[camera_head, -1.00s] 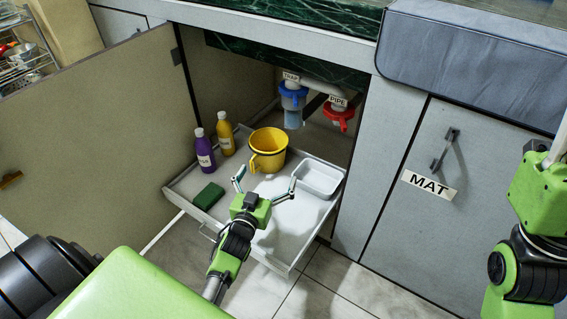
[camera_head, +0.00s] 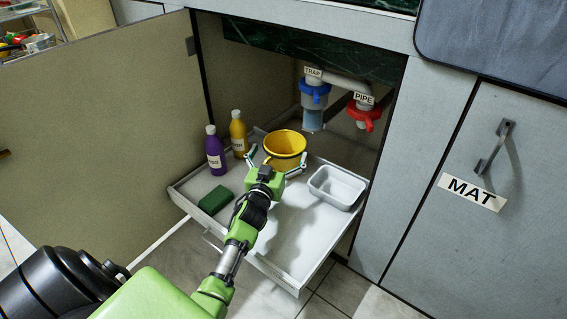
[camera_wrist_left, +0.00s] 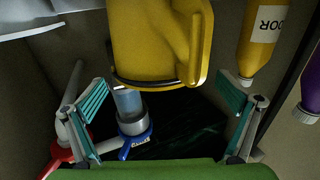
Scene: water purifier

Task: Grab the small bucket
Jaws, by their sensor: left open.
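The small yellow bucket (camera_head: 285,140) stands upright in the pulled-out white drawer under the counter. My left gripper (camera_head: 276,161) is open and empty, with its fingers spread at the near side of the bucket, one toward each side. In the left wrist view the bucket (camera_wrist_left: 150,40) fills the top middle, its handle toward the right. The open fingers (camera_wrist_left: 160,85) show left and right of it there, apart from it. The bucket's lower front is partly hidden by my gripper in the head view. My right gripper is out of view.
A purple bottle (camera_head: 215,152), an orange bottle (camera_head: 238,135) and a green sponge (camera_head: 215,200) are left of the bucket. A white tray (camera_head: 338,187) is on the right. The blue trap (camera_head: 314,97) and red pipe valve (camera_head: 364,114) hang above. The drawer's front middle is clear.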

